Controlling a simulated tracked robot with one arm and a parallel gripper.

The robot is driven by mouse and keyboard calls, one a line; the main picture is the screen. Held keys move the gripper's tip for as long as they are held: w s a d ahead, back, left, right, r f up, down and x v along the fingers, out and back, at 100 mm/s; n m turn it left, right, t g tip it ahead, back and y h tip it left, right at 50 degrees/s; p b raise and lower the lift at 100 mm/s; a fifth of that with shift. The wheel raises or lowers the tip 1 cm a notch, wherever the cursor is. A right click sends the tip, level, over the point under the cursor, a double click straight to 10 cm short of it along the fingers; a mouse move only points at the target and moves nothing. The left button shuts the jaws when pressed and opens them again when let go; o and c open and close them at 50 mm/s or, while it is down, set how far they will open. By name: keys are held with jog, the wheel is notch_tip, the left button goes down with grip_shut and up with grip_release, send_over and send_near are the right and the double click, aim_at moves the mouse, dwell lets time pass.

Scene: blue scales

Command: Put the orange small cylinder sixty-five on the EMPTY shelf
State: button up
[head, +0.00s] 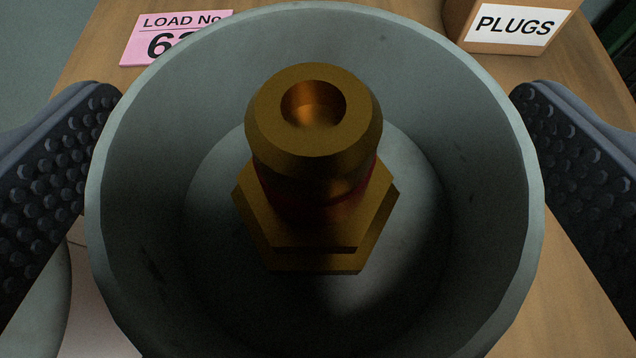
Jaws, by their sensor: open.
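No orange small cylinder with a readable sixty-five shows in the head view. A brass-orange fitting (315,130), with a round hollow top, a dark red band and a hexagonal base, stands upright inside a grey round bowl (125,225). My gripper (316,150) is open, with one dark studded finger at the left and one at the right of the bowl. The fitting lies between the fingers, clear of both. I cannot tell whether the fingers touch the bowl's outside. No shelf marked EMPTY is in view.
A pink card (150,40) reading LOAD No, with a partly hidden number starting with 6, lies behind the bowl at the left. A box labelled PLUGS (512,25) stands at the back right. Another grey rounded thing (50,300) shows at lower left.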

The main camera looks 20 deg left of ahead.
jog(key=shift+w+f, duration=0.1)
jog(key=c, duration=2.1)
